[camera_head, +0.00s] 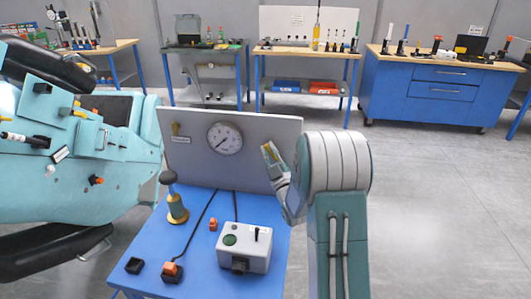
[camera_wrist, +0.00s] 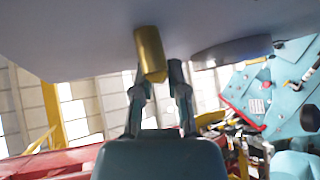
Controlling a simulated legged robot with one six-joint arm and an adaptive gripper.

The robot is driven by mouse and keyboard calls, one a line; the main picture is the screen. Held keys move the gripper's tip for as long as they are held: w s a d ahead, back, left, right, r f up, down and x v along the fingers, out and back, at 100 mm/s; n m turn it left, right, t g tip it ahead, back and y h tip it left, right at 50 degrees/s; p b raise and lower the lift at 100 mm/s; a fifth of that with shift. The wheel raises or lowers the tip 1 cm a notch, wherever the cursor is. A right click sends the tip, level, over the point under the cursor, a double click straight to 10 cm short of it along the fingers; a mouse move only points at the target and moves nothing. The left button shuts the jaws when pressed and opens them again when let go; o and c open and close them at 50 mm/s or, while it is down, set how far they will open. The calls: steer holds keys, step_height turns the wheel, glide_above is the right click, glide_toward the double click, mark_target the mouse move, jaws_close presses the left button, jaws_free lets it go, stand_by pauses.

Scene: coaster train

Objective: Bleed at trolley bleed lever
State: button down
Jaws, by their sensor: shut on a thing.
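The trolley (camera_head: 205,272) is a blue bench with an upright grey panel (camera_head: 240,171). A round gauge (camera_head: 225,138) is on the panel, and its dark-edged body shows in the wrist view (camera_wrist: 232,52). A short brass-yellow lever (camera_head: 268,150) stands at the panel's right part. My gripper (camera_head: 273,164) is at this lever. In the wrist view the brass lever (camera_wrist: 150,52) sits between the fingers of my gripper (camera_wrist: 158,78), which are closed on its lower end. The lever's root is against the pale panel; its exact angle is hard to tell.
A black-knobbed brass piece (camera_head: 177,206), a grey control box (camera_head: 244,248) and an orange-topped button with a cable (camera_head: 172,270) stand on the trolley. The teal train body (camera_head: 85,178) is close on the left. Workbenches (camera_head: 440,88) line the back. Floor at right is clear.

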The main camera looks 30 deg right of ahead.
steer(key=shift+s+d+m+t+h, duration=0.15)
steer(key=shift+m+h, duration=0.75)
steer(key=shift+m, duration=0.15)
steer(key=shift+s+d+m+t+h, duration=0.1)
steer(key=shift+d+m+t+h, duration=0.1)
steer(key=shift+m+h, duration=0.75)
steer(key=shift+s+d+m+t+h, duration=0.15)
steer(key=shift+m+h, duration=0.7)
steer(key=shift+m, duration=0.55)
steer(key=c, duration=0.7)
jaws_free()
steer(key=shift+o, duration=0.2)
steer(key=shift+d+r, duration=0.1)
steer(key=shift+r, duration=0.05)
steer(key=shift+r, duration=0.1)
